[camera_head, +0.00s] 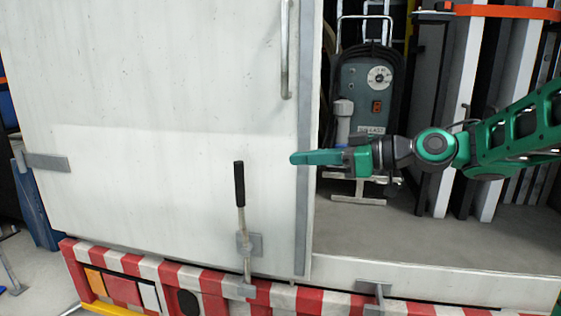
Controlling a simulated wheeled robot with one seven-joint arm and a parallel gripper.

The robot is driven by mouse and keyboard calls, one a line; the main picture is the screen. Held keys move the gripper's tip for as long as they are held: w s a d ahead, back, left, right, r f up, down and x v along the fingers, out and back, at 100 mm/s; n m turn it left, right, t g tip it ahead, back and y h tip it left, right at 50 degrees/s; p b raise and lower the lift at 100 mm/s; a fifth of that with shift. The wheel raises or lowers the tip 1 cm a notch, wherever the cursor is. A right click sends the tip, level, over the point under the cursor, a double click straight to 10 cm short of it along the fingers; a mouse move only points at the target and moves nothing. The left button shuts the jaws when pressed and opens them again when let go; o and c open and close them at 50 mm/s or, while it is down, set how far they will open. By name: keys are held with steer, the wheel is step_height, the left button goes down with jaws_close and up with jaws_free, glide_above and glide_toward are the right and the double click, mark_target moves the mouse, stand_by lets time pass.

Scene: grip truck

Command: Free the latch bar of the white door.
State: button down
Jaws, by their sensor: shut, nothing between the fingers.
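The white door (150,120) fills the left half of the head view. The latch bar (241,220) stands nearly upright on the door's lower part, with a black grip (239,184) at its top. It passes a grey bracket (256,245) on the door, and its lower end meets a small keeper (246,290) at the red and white striped sill. My gripper (293,158) is shut and empty. In the picture it is right of the black grip and a little higher, in front of the door's right edge. It appears apart from the bar.
A vertical grab handle (286,50) is on the door above. A grey hinge strap (47,162) is at its left edge. Right of the door is an open bay with a grey machine (367,95) and upright white panels (462,110). Another bracket (374,290) sits on the sill.

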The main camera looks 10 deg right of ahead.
mark_target(255, 161)
steer(key=x, duration=1.2)
steer(key=shift+w+a+f, duration=0.1)
steer(key=shift+w+a, duration=0.1)
steer(key=shift+a, duration=0.1)
